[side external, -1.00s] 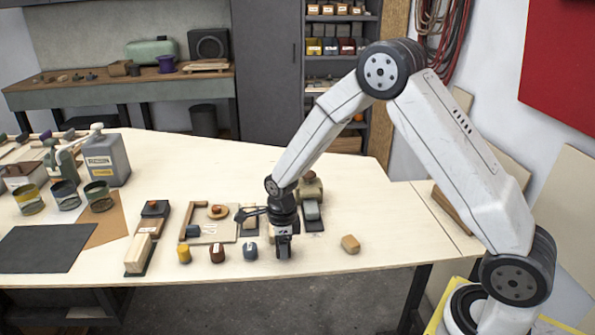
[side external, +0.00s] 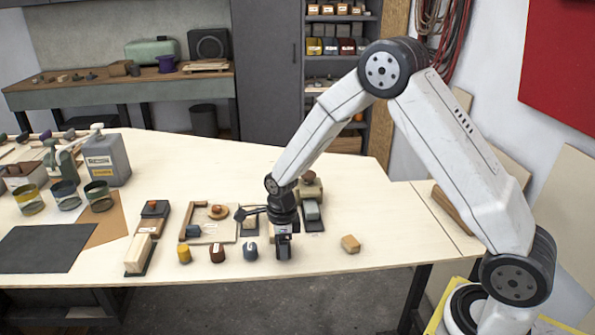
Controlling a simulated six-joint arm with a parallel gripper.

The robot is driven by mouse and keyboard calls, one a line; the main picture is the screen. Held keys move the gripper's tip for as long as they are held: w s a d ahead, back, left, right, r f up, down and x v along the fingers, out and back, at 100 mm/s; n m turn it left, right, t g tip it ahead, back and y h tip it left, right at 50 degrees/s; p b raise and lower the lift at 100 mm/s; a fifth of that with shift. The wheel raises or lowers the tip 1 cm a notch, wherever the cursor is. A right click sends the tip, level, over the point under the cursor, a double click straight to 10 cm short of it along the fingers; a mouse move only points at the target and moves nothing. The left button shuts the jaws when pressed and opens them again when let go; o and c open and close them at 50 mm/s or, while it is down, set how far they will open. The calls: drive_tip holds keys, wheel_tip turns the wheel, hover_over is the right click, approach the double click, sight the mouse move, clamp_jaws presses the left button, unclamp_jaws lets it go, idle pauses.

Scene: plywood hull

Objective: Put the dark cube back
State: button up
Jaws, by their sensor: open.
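My gripper (side external: 284,254) points straight down near the front edge of the pale table, right of a dark blue-grey round piece (side external: 250,251). Its jaws are open, and the fingers are too small and dark to tell whether anything stands between them. A small dark cube-like block (side external: 192,231) sits at the near left corner of a shallow wooden tray (side external: 222,236), left of my gripper and apart from it. Another dark piece (side external: 155,207) lies behind a brown block further left. I cannot tell which of these is the task's dark cube.
A yellow piece (side external: 184,254) and a dark red piece (side external: 217,253) stand along the front edge. The table's right side is mostly clear.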

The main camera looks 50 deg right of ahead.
wheel_tip(320, 180, up, 12)
drive_tip(key=shift+f, duration=0.15)
idle(0.5)
drive_tip(key=shift+s, duration=0.1)
idle(0.4)
drive_tip(key=s+f+n+t, duration=0.2)
drive_tip(key=s+n, duration=1.4)
drive_tip(key=n, duration=1.1)
drive_tip(key=shift+a+t, duration=0.3)
drive_tip(key=shift+a, duration=0.05)
